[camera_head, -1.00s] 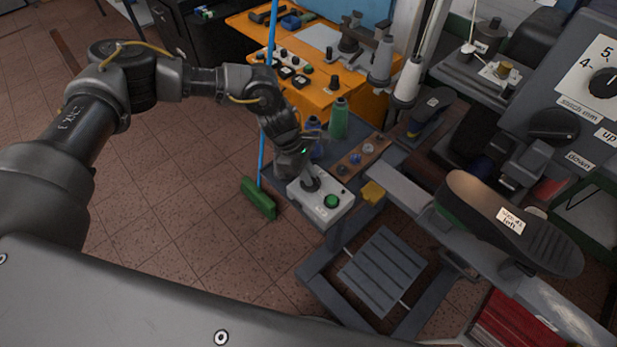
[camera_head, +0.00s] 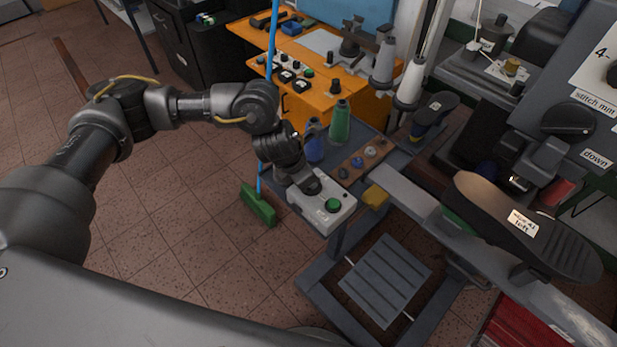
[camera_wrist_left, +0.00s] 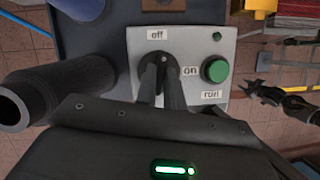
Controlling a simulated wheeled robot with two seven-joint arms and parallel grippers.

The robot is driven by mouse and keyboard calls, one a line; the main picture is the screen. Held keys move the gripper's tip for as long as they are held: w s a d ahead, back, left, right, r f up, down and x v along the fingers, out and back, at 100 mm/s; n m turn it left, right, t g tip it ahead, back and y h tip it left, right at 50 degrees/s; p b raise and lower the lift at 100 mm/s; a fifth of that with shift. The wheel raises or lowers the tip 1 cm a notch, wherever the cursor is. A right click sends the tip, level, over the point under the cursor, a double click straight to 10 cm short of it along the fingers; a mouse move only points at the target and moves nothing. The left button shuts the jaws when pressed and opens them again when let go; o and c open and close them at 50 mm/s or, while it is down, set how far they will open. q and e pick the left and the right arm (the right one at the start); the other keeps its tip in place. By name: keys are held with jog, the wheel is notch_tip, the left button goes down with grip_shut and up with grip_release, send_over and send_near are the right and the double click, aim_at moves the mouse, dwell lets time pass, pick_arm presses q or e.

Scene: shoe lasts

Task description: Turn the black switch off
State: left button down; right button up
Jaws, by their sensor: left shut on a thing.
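The black switch (camera_wrist_left: 163,61) is a dark knob on a light grey control box (camera_head: 341,217). In the left wrist view the label "off" is above it and "on" to its right. My left gripper (camera_wrist_left: 162,75) is shut on the switch, with its two dark fingers reaching up over it. They hide much of the knob, so I cannot tell exactly where it points. In the head view my left gripper (camera_head: 312,188) covers the switch. A dark jointed hand (camera_wrist_left: 264,92), probably my right gripper, shows at the right of the left wrist view; its opening is unclear.
A green button (camera_wrist_left: 215,70) sits right of the switch, above a "run" label. A blue bottle (camera_head: 314,148) and green bottle (camera_head: 340,124) stand behind the box. A green broom (camera_head: 258,205) stands left. A shoe last (camera_head: 525,220) is at the right.

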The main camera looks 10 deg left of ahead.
pick_arm(q)
jog(key=shift+r+n+t+y+p, duration=0.1)
jog(key=shift+n+t+y+p, duration=0.35)
jog(key=shift+n, duration=1.15)
jog(key=c, duration=1.5)
grip_release()
jog(key=v, duration=1)
jog(key=shift+r+b, duration=0.3)
jog(key=shift+r, duration=0.05)
